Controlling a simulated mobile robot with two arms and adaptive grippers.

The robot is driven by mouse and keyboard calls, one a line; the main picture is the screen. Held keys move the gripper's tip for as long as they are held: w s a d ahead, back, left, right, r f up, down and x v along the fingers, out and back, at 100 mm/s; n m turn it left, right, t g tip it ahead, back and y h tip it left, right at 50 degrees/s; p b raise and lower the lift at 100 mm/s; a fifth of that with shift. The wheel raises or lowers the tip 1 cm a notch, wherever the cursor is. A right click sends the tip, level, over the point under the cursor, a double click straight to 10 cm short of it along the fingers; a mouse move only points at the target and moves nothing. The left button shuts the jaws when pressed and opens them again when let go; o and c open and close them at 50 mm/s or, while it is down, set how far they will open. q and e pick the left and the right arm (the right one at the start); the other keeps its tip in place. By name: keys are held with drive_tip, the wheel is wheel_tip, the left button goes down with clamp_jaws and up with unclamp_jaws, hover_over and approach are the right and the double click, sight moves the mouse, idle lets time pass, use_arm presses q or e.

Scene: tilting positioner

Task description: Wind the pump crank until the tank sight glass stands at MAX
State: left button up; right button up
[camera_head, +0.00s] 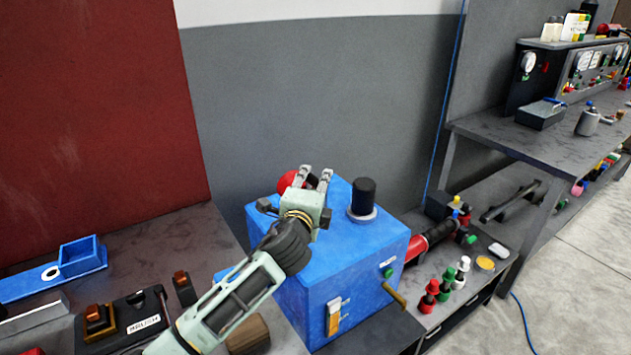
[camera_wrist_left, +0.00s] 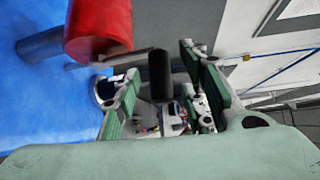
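The blue tank (camera_head: 350,290) stands at the middle of the head view. A yellow-and-white strip on its front, probably the sight glass (camera_head: 334,316), is too small to read. In the left wrist view the red knob (camera_wrist_left: 98,28) sits by a grey bar, outside the fingers at upper left. The crank's base is partly hidden by my gripper. My right gripper is not in view.
A black cap (camera_head: 363,195) stands on the tank's top, close right of my gripper. A brass lever (camera_head: 394,294) juts from the tank's right side. A black switch box (camera_head: 122,318) is at lower left. Red, green and white fittings (camera_head: 429,295) stand at right.

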use_arm(q)
drive_tip(key=shift+w+d+f, duration=0.1)
drive_tip(key=shift+w+d, duration=0.05)
drive_tip(key=shift+w, duration=0.65)
clamp_jaws()
